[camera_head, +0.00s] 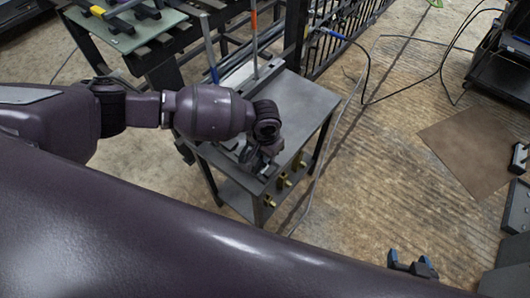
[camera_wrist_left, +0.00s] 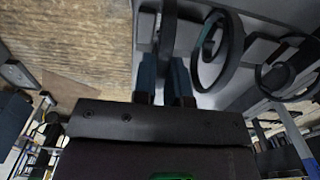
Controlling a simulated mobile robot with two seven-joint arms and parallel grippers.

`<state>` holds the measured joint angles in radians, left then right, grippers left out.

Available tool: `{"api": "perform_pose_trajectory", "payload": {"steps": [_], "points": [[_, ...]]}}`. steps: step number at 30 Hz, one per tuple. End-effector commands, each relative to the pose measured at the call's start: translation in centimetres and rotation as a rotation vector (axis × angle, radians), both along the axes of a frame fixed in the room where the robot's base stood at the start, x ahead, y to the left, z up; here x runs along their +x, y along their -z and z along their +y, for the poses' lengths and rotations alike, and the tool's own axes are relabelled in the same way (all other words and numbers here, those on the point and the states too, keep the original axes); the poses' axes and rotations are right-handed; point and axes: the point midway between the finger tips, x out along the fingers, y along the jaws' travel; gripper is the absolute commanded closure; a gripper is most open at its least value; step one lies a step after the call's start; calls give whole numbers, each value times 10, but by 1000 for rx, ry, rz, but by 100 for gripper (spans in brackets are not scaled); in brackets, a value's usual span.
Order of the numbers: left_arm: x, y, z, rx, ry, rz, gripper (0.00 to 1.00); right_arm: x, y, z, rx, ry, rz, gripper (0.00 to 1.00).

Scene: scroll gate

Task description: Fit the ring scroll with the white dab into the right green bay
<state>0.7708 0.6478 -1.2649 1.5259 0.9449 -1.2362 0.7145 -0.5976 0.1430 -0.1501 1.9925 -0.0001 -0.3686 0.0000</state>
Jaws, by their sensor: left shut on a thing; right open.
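My left gripper (camera_head: 258,156) is low over the front part of a small grey table (camera_head: 304,101). In the left wrist view its blue fingertips (camera_wrist_left: 167,78) are shut on a dark upright bar (camera_wrist_left: 168,32). A dark curled scroll (camera_wrist_left: 236,48) is just right of the fingers, with a small teal patch inside its curl. I cannot tell whether the bar belongs to this scroll. Another dark scroll (camera_wrist_left: 268,80) is further right. I cannot make out a white dab or the green bays. My right gripper (camera_head: 412,265) is open and empty at the lower right, away from the table.
Several brass-coloured fittings (camera_head: 284,181) are along the table's front edge. Cables cross the floor to the right. A brown mat (camera_head: 475,150) lies there, with black equipment (camera_head: 500,60) beyond it.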

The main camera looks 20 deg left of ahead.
Motion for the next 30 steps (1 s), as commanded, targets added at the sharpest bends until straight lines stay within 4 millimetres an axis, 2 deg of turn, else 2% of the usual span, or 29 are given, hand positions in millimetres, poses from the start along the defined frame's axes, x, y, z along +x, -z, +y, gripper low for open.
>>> {"api": "perform_pose_trajectory", "payload": {"steps": [13, 30], "points": [[1, -10, 0, -1, -1, -2, 100, -5, -8, -1, 0, 4, 5, 32], [0, -19, 0, 0, 0, -1, 100, 7, -26, 0, 0, -1, -22, 32]]}}
